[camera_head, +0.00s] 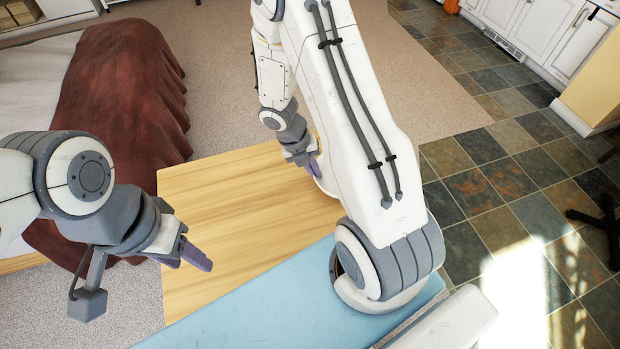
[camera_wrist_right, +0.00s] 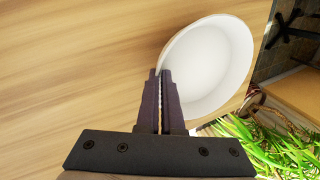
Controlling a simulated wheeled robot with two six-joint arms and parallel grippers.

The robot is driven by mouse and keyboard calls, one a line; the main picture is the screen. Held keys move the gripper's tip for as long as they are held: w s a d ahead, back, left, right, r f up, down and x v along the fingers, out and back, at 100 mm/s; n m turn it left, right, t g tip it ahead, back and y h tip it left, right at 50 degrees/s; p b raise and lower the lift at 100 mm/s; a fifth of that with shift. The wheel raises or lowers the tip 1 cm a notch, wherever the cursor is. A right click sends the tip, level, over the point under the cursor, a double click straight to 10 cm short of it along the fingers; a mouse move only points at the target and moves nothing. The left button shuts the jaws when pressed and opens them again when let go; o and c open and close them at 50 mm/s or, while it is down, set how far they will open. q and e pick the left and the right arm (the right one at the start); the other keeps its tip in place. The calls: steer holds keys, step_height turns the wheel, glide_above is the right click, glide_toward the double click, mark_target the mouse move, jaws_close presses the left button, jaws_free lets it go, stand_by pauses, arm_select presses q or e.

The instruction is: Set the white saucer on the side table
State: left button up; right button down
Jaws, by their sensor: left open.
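The white saucer (camera_wrist_right: 212,65) is a shallow round dish at the right of the light wooden table top (camera_wrist_right: 70,70) in the right wrist view. My right gripper (camera_wrist_right: 160,75) has its two fingers almost together, with the saucer's near rim between the tips. I cannot tell whether the saucer touches the wood. In the head view my right arm hides most of the saucer (camera_head: 323,185), and my right gripper (camera_head: 311,166) is at the wooden table's (camera_head: 235,225) far right part. My left gripper (camera_head: 192,256) is open and empty over the table's left side.
A light blue surface (camera_head: 250,315) lies along the near side of the wood. A bed with a brown-red blanket (camera_head: 120,90) stands at the left. Green grassy leaves (camera_wrist_right: 250,145) show beside the saucer in the wrist view. The wood's middle is clear.

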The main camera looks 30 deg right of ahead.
mark_target(313, 186)
steer(key=f+b, duration=0.3)
steer(key=shift+w+a+f+b, duration=0.15)
steer(key=shift+a+f+b, duration=0.05)
steer(key=shift+f+b, duration=0.1)
steer(key=shift+r, duration=0.1)
steer(key=c, duration=1.1)
jaws_free()
